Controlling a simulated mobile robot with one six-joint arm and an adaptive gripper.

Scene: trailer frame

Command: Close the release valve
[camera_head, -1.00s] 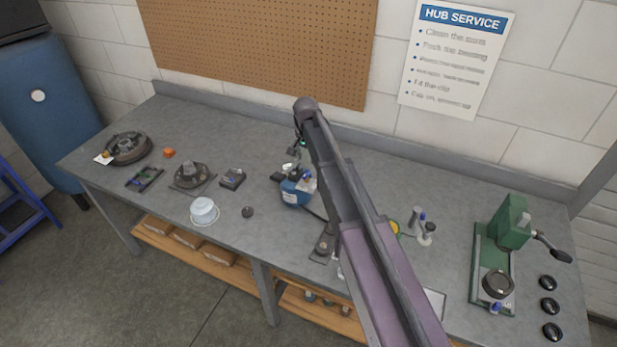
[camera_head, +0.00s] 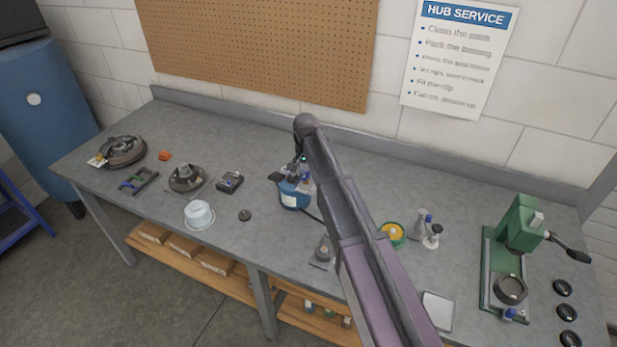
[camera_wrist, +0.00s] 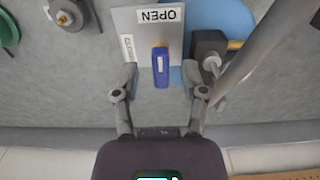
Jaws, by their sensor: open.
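The release valve shows in the wrist view as a blue lever (camera_wrist: 161,68) on a pale plate (camera_wrist: 142,80), with a yellow-orange part at its upper end. The plate has an upside-down OPEN label (camera_wrist: 159,15) above the lever and a sideways, partly readable CLOSED label (camera_wrist: 128,47) to its left. The lever points down the picture, away from the OPEN label. My gripper (camera_wrist: 160,75) is open, one finger on each side of the lever with gaps between. In the head view my gripper (camera_head: 297,168) is over the blue pump-like unit (camera_head: 293,196); the lever is hard to make out there.
A dark block with a metal rod (camera_wrist: 208,55) sits close to my right finger. On the bench (camera_head: 345,150) are a white bucket (camera_head: 199,215), a yellow-and-green tin (camera_head: 391,235) and a green press (camera_head: 519,225). A pegboard (camera_head: 260,45) hangs behind.

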